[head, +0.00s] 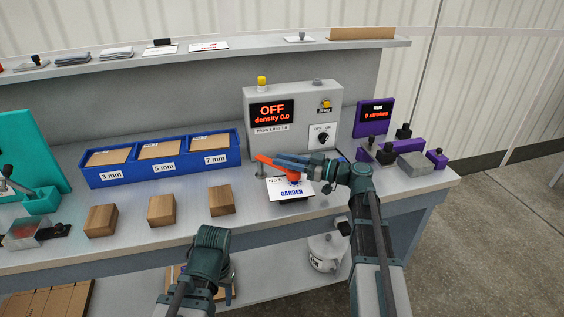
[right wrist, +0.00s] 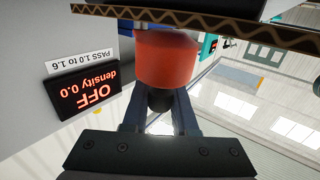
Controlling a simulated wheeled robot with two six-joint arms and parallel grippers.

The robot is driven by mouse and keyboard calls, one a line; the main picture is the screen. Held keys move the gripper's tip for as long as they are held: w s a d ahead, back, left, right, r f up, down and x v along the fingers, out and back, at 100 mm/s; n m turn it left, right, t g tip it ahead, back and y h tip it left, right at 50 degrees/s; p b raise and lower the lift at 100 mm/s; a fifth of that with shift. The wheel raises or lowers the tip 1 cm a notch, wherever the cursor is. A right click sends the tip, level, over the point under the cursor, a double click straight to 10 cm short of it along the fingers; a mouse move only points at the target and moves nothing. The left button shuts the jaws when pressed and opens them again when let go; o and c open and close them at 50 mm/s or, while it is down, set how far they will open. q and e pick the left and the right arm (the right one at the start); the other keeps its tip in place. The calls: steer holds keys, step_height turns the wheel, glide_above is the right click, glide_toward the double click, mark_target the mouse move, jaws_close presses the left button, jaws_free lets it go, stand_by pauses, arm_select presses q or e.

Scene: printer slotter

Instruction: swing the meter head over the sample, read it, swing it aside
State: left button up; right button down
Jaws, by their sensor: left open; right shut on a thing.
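The orange-red meter head arm (head: 273,160) reaches right from a small post, above a printed white card (head: 289,189) marked GARDEN. My right gripper (head: 298,163) is shut on part of the meter head. In the right wrist view an orange-red round body (right wrist: 165,58) and a dark knob (right wrist: 160,100) sit at its fingers. The gripper hides much of the head, so I cannot tell its exact place over the sample. The meter display (head: 271,113) reads OFF, density 0.0. My left gripper (head: 226,292) is open and low in front of the bench, mostly hidden by its wrist.
A grey box with a dark OFF/ON dial (head: 322,138) and a yellow ZERO button (head: 325,104) stands behind the card. Blue bins (head: 160,174) and wooden blocks (head: 162,210) lie left. A purple station (head: 374,118) stands right. The front edge is clear.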

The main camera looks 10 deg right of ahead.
steer(key=shift+w+d+n+g+y, duration=0.75)
steer(key=shift+w+n+g, duration=0.2)
steer(key=shift+g, duration=0.25)
steer(key=shift+w+d+n+g+y, duration=0.1)
steer(key=shift+d+n+g+y, duration=0.2)
steer(key=shift+n+g, duration=0.45)
steer(key=c, duration=0.7)
jaws_free()
steer(key=v, duration=1.3)
steer(key=shift+d+r, duration=0.1)
steer(key=shift+d, duration=0.3)
